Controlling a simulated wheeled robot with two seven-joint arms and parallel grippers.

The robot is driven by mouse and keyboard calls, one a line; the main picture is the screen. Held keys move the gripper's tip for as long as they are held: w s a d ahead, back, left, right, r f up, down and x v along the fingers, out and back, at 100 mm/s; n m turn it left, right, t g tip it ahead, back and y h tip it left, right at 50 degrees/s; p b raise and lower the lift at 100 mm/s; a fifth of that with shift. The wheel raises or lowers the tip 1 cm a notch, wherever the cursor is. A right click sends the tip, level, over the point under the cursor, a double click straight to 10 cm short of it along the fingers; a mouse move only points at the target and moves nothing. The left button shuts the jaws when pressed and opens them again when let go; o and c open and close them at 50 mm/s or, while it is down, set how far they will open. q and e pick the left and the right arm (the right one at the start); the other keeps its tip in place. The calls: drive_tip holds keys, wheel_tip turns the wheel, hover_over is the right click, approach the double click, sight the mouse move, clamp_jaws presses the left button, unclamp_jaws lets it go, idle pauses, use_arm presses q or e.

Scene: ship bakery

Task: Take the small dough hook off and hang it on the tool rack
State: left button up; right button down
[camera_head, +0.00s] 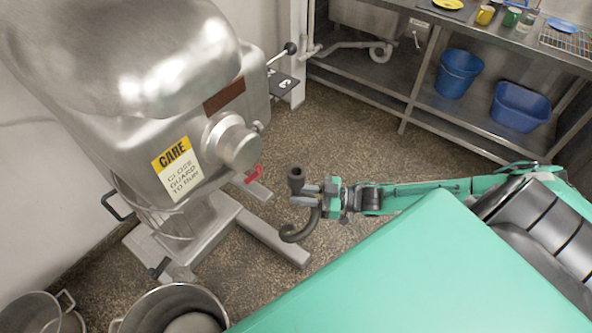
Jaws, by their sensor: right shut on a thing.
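The small dough hook (298,228) is dark grey, with a round socket at its top and a curved tail below. My right gripper (308,196) is shut on its shank, and the hook hangs roughly upright in the air. The hook is apart from the big metal mixer (125,120), to the right of its round hub (233,145). My left gripper is not in view.
The mixer's metal base (270,235) reaches across the speckled floor below the hook. Metal bowls (170,310) stand at the bottom left. A steel bench (520,40) with blue tubs (520,106) on its lower shelf is at the upper right. Floor between mixer and bench is clear.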

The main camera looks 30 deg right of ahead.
drive_tip(key=shift+p+v, duration=0.5)
drive_tip(key=shift+v, duration=2.1)
drive_tip(key=shift+r, duration=0.1)
